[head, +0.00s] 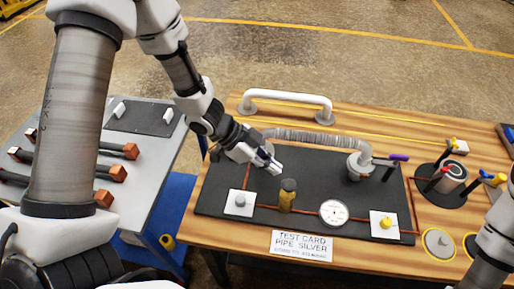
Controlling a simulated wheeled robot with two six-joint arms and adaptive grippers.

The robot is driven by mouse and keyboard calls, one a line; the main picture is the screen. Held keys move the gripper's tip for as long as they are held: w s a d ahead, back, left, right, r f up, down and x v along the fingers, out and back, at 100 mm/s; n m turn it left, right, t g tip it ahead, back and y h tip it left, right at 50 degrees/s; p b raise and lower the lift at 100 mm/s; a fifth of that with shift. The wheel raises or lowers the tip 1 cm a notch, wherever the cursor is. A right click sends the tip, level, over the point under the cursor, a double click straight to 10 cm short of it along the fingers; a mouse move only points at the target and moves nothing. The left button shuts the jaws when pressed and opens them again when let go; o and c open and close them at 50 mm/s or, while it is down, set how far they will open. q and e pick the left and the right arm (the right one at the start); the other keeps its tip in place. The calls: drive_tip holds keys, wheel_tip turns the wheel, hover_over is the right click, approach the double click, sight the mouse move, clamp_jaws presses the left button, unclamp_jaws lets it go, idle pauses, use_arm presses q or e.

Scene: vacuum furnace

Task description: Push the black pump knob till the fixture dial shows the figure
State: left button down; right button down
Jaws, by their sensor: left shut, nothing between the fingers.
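My left gripper (272,164) is shut and empty, pointing down to the right over the dark fixture board (322,184). A brass-coloured post with a dark top, which looks like the pump knob (288,185), stands just below and right of the fingertips in the picture. I cannot tell the exact gap, but they look apart. The round white fixture dial (334,212) lies right of the post; its reading is too small to make out. A printed card (301,246) in front reads "TEST CARD PIPE SILVER", with a blurred line below. My right gripper is out of view.
White plates with a grey knob (240,201) and a yellow knob (384,223) flank the post and dial. A ribbed grey pipe (310,138) and a white handle (288,96) lie behind. Colored-handled parts crowd the right. A grey table (140,178) with dark bars stands left.

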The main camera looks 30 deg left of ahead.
use_arm(q)
drive_tip(key=p+v, duration=0.1)
drive_tip(key=v, duration=0.4)
drive_tip(key=shift+a+r+p, duration=0.1)
drive_tip(key=shift+r+p, duration=0.05)
drive_tip(key=shift+p, duration=0.2)
drive_tip(key=shift+w, duration=0.15)
idle(1.6)
